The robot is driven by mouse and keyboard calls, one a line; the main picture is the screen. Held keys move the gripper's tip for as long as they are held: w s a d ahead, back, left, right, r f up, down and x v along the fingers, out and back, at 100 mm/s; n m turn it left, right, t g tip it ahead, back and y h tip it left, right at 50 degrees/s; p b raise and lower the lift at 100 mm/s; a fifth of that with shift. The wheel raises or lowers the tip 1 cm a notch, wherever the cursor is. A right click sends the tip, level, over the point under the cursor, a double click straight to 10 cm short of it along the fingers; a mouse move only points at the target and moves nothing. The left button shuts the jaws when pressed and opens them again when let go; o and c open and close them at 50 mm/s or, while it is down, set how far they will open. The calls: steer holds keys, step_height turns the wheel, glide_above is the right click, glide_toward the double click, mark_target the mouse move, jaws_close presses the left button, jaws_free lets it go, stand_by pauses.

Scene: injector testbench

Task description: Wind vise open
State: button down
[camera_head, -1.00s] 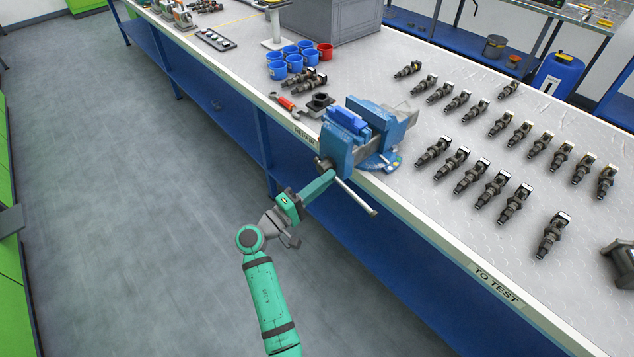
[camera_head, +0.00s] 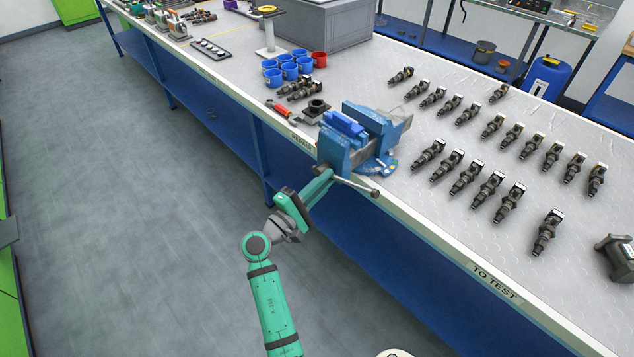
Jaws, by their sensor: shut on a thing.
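The blue vise (camera_head: 352,138) is mounted at the front edge of the workbench, with a gap visible between its jaws. Its metal handle bar (camera_head: 357,187) sticks out to the right below the front jaw and ends in a knob. My green arm reaches up from below to the front of the vise. My gripper (camera_head: 327,174) is shut on the vise handle by the screw end. The fingertips and the exact grip are too small and partly hidden to see clearly.
Several injectors (camera_head: 490,189) lie in rows on the bench to the right. Blue cups (camera_head: 272,77), a red cup (camera_head: 319,59) and a red-handled wrench (camera_head: 281,111) are behind the vise to the left. The floor (camera_head: 120,220) left of the bench is clear.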

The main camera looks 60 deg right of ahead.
steer(key=shift+s+d, duration=0.25)
steer(key=shift+s, duration=0.05)
steer(key=c, duration=1.9)
jaws_free()
steer(key=shift+o, duration=0.4)
steer(key=shift+w, duration=0.1)
steer(key=shift+w+a, duration=0.1)
steer(key=shift+a, duration=0.1)
steer(key=v, duration=1)
steer(key=shift+a, duration=0.3)
